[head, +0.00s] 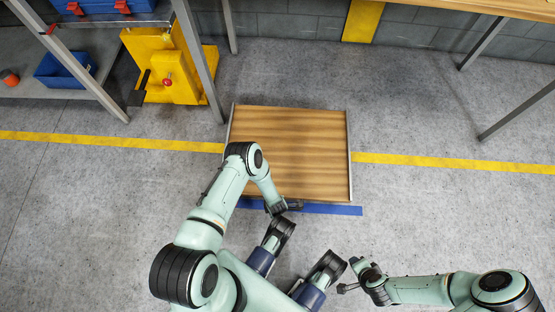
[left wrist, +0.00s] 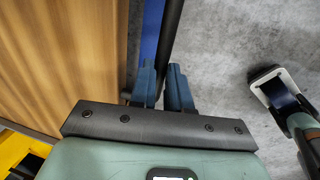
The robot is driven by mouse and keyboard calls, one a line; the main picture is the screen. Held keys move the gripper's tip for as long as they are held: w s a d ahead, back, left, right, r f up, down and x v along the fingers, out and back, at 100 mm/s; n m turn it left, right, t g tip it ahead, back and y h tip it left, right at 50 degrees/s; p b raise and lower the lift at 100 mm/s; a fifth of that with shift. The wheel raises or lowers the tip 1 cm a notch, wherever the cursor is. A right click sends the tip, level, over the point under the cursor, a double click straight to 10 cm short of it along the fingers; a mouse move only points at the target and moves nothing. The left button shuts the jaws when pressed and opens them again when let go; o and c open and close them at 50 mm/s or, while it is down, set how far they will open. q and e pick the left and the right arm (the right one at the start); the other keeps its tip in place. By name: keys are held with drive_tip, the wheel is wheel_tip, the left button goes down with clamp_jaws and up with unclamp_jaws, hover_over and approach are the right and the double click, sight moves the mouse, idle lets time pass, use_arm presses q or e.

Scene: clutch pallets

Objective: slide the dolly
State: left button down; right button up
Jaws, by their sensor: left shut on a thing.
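The dolly (head: 290,150) is a low platform with a wood-grain top and grey side edges, lying flat on the floor ahead of me. In the head view my left gripper (head: 294,206) is at its near edge, right of the middle. In the left wrist view the two blue fingers of my left gripper (left wrist: 164,88) are shut on a dark bar (left wrist: 172,35) running along the dolly's edge (left wrist: 112,40). The bar's ends are hidden. My right gripper (head: 345,275) is empty, low and to the right, apart from the dolly, with its fingers spread.
A blue strip (head: 335,210) lies along the dolly's near edge. A yellow floor line (head: 450,163) runs to both sides of the dolly. A yellow stand with a red knob (head: 168,83) and a shelf with a blue bin (head: 62,72) are at the left. Open floor lies right of the dolly.

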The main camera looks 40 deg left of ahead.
use_arm(q)
drive_tip(key=shift+a, duration=0.1)
drive_tip(key=c, duration=1.1)
unclamp_jaws()
wheel_tip(320, 180, up, 13)
drive_tip(key=s+d+p, duration=0.1)
drive_tip(key=s+p, duration=0.1)
drive_tip(key=p, duration=0.3)
drive_tip(key=shift+s+d, duration=0.15)
drive_tip(key=shift+d, duration=0.05)
use_arm(e)
drive_tip(key=s+a+r+g+y, duration=0.1)
drive_tip(key=s+a+r, duration=0.2)
drive_tip(key=s+r, duration=0.2)
drive_tip(key=shift+s+a+r+n+g, duration=0.3)
drive_tip(key=shift+s+a+r+g, duration=0.1)
drive_tip(key=shift+r, duration=0.3)
use_arm(q)
drive_tip(key=shift+r, duration=0.1)
use_arm(e)
drive_tip(key=shift+w, duration=0.1)
